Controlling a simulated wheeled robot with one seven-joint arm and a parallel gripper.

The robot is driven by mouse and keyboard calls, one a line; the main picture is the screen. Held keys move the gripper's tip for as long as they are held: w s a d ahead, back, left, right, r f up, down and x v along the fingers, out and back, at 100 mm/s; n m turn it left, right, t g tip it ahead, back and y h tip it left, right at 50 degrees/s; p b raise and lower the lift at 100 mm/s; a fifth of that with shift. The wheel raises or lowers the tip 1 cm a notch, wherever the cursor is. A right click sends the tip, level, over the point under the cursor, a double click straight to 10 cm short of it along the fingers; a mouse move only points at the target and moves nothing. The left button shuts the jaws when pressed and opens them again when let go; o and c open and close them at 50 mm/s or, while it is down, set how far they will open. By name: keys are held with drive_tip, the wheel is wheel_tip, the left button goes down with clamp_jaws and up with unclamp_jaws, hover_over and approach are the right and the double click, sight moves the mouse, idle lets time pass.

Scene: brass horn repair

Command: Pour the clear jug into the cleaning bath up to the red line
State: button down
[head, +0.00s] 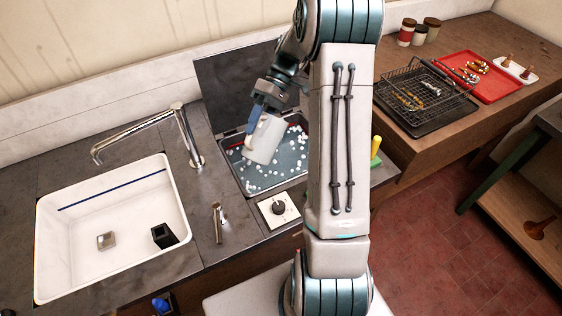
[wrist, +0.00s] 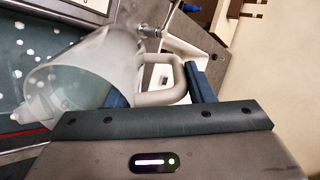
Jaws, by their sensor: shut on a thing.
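My gripper (head: 254,115) is shut on the handle of the clear jug (head: 265,140). The jug is tilted over the cleaning bath (head: 237,186), a sunken metal basin with white bubbles on its liquid. In the wrist view the jug (wrist: 95,70) looks frosted, with its mouth and spout toward the bath. I cannot make out a stream or how much is left in the jug. A red line (wrist: 22,131) shows along the bath wall in the wrist view. The liquid's exact height against it is hard to tell.
A dark raised lid (head: 235,82) stands behind the bath. To the left is a white sink (head: 115,262) with a blue line, a chrome tap (head: 185,135) and small blocks inside. A dial plate (head: 278,209) sits in front. A wire rack (head: 428,88) and red tray (head: 490,75) are at right.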

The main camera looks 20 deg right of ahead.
sight(263, 115)
drive_tip(key=shift+d+r, duration=0.1)
drive_tip(key=shift+r, duration=0.05)
drive_tip(key=shift+w+d+r, duration=0.1)
drive_tip(key=shift+w+r, duration=0.05)
drive_tip(key=shift+r, duration=0.05)
drive_tip(key=shift+d+r+g+y, duration=0.1)
drive_tip(key=shift+r+g+y, duration=0.05)
drive_tip(key=shift+g+y, duration=0.2)
idle(0.5)
drive_tip(key=shift+w+d+r, duration=0.1)
drive_tip(key=shift+r, duration=0.1)
drive_tip(key=shift+d+r+y, duration=0.1)
drive_tip(key=shift+y, duration=0.15)
idle(0.5)
drive_tip(key=shift+w+d+r+g+y, duration=0.15)
drive_tip(key=shift+d+r+g+y, duration=0.05)
drive_tip(key=shift+g+y, duration=0.1)
drive_tip(key=shift+r, duration=0.15)
idle(0.6)
drive_tip(key=shift+w+d+r+y, duration=0.15)
drive_tip(key=shift+w+d+y, duration=0.05)
drive_tip(key=shift+y, duration=0.1)
